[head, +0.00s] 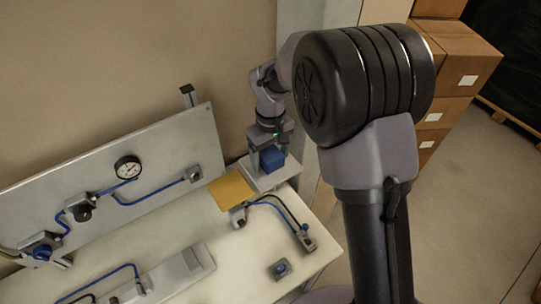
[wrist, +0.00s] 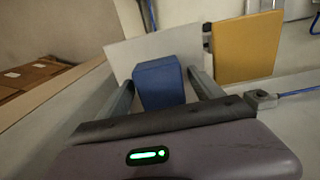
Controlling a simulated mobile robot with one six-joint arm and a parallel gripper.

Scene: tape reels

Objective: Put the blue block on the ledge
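The blue block (head: 272,159) is between the fingers of my gripper (head: 269,150), at the ledge, a pale grey plate (head: 287,177) by the back right corner of the table. In the wrist view the blue block (wrist: 160,84) fills most of the space between the fingertips of my gripper (wrist: 161,77). The fingertips are close to its sides; I cannot tell whether they press on it. The ledge (wrist: 122,52) shows as a pale surface behind the block. The block looks on or just above the ledge; its underside is hidden.
A yellow-orange panel (head: 231,191) lies beside the ledge, also in the wrist view (wrist: 247,47). An upright grey board (head: 150,160) with a gauge (head: 128,167) and blue tubing stands left. Connectors (head: 282,268) sit on the white table (head: 235,262). Cardboard boxes (head: 455,65) stand at right.

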